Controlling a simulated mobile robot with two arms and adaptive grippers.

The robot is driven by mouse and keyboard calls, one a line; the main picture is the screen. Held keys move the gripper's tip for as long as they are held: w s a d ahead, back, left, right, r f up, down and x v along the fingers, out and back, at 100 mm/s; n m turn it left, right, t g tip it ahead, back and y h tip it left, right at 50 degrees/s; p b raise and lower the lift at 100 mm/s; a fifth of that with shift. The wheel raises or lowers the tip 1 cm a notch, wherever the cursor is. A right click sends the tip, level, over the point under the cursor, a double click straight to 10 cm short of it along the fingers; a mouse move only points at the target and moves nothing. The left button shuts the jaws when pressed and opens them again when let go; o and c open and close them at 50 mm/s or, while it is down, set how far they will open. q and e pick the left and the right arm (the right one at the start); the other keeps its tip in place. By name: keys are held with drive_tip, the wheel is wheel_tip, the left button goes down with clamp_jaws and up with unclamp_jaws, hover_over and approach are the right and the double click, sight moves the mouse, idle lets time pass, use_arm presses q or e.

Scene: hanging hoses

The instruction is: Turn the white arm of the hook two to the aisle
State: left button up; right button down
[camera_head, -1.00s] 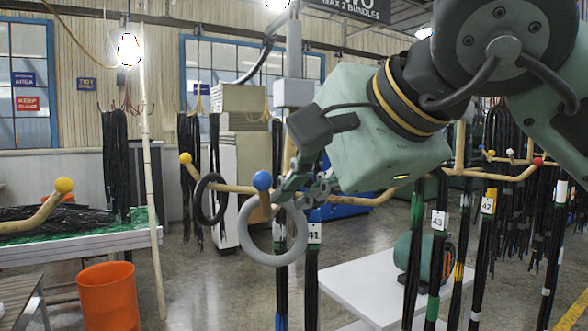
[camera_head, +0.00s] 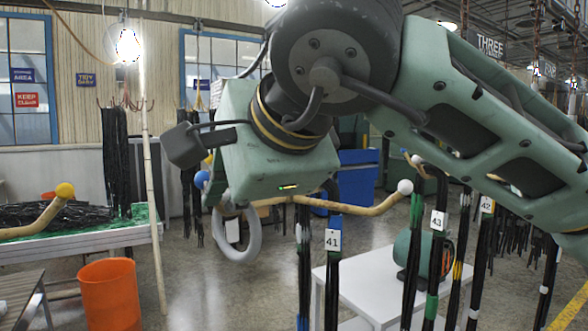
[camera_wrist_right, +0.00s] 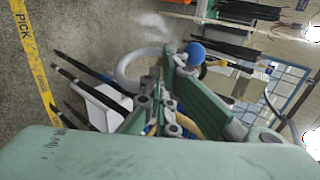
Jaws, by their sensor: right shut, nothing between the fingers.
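Hook two shows tan arms with coloured ball tips in the head view. Its white-tipped arm (camera_head: 405,187) reaches right. The blue ball (camera_head: 201,179) is at the left, beside my right wrist, with a yellow ball (camera_head: 207,158) partly hidden behind it. A grey ring (camera_head: 240,250) hangs below my wrist, and hoses tagged 41 (camera_head: 332,275) hang from the hook. My right gripper (camera_wrist_right: 178,72) is shut and empty in the wrist view, close by the blue ball (camera_wrist_right: 196,54); contact is unclear. In the head view its fingers are hidden behind my wrist. My left gripper is not in view.
Hoses tagged 43 (camera_head: 432,265) and 42 hang at the right, near a white table (camera_head: 375,290). Another yellow-tipped arm (camera_head: 45,218) juts in from the left above an orange bin (camera_head: 108,295). Open floor lies between.

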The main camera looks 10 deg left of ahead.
drive_tip(key=shift+w+a+p, duration=0.75)
drive_tip(key=shift+w+a, duration=0.1)
drive_tip(key=shift+a, duration=1.4)
drive_tip(key=shift+d+r+p, duration=2.15)
drive_tip(key=shift+r+p, duration=0.35)
drive_tip(key=shift+r, duration=2)
drive_tip(key=s+d+b, duration=0.5)
drive_tip(key=s+d, duration=0.2)
drive_tip(key=s, duration=0.3)
drive_tip(key=shift+s, duration=0.25)
